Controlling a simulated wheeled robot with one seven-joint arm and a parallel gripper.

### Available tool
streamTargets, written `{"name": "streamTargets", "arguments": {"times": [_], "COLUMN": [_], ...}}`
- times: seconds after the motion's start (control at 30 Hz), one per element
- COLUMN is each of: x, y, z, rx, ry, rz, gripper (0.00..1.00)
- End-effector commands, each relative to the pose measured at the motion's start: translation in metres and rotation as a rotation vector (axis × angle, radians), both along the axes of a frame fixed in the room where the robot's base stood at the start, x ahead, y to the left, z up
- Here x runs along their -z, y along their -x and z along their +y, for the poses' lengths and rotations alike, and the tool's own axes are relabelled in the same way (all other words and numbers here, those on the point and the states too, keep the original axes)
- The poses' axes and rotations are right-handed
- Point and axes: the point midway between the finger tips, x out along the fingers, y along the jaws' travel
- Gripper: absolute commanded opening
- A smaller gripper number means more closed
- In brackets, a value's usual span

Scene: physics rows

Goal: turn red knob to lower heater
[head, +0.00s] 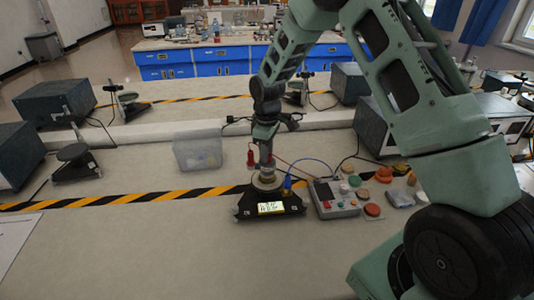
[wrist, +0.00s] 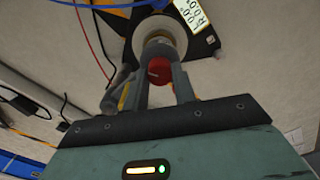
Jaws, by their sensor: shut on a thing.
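The red knob (wrist: 158,70) shows in the wrist view between the two fingers of my gripper (wrist: 159,78), which is shut on it. A pale round disc (wrist: 152,27) with a metallic ring lies just beyond the knob. The pale disc (head: 267,181) sits on top of this device, below my gripper. I cannot make out the knob in the head view.
A grey control box (head: 335,202) with coloured buttons stands right of the device, with loose caps beyond it. A clear plastic bin (head: 198,152) stands back left. Red and blue cables run close to my gripper.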

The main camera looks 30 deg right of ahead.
Motion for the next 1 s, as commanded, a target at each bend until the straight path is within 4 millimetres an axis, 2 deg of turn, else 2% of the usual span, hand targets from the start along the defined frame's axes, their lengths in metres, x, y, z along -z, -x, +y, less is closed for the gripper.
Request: {"name": "streamTargets", "arguments": {"times": [0.7,1.0], "x": [-0.0006,-0.0010], "y": [-0.0005,-0.0003], "z": [-0.0012,-0.0010], "rx": [0.674,0.896], "ry": [0.001,0.001], "rz": [-0.002,0.000], "gripper": [0.04,0.04]}}
